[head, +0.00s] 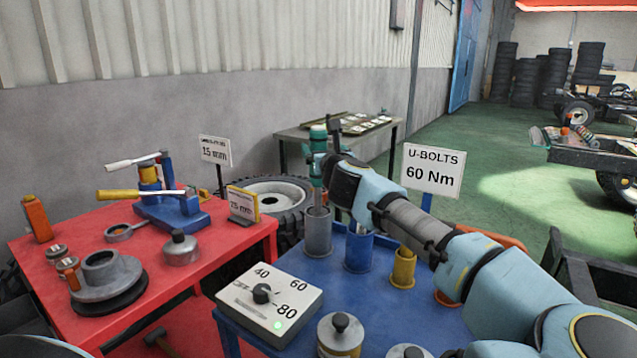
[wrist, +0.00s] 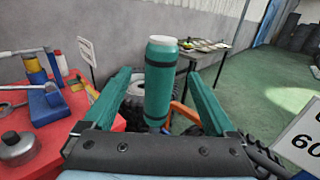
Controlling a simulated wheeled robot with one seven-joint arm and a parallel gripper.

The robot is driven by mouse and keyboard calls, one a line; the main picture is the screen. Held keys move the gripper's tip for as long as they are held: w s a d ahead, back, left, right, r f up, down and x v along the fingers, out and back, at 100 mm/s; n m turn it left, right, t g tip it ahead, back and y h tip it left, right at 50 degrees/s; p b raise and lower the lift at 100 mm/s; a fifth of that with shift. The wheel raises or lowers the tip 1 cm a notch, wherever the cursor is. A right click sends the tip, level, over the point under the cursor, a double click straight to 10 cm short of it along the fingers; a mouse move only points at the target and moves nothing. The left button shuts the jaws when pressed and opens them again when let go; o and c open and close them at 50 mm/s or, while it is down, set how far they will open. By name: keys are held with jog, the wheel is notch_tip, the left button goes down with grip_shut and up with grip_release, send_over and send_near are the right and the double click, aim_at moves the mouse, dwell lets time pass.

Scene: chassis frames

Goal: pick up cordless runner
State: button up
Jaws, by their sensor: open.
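The cordless runner (head: 319,132) looks like an upright teal cylinder with dark bands and a pale top. It stands in a grey cylindrical holder (head: 318,235) on the blue table (head: 385,315); its lower end is hidden in the holder. My gripper (head: 320,165) is at the runner's upper part, above the holder. In the wrist view the runner (wrist: 161,82) stands between the two teal fingers of my gripper (wrist: 158,75), with gaps on both sides. The fingers are open, and I see no contact.
Blue (head: 358,250) and yellow (head: 403,268) holders stand right of the grey one. A dial box (head: 268,303) and lidded cans (head: 340,335) are in front. A U-BOLTS 60 Nm sign (head: 433,170) stands behind my arm. A red table (head: 140,315) with tools is left.

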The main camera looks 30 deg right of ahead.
aim_at(320, 145)
jog(key=p+x, duration=0.2)
jog(key=x, duration=0.3)
jog(key=shift+w+d+f+p, duration=0.1)
jog(key=shift+w+f+p, duration=0.05)
jog(key=shift+w+p, duration=0.15)
jog(key=shift+c, duration=0.3)
grip_shut()
dwell(0.5)
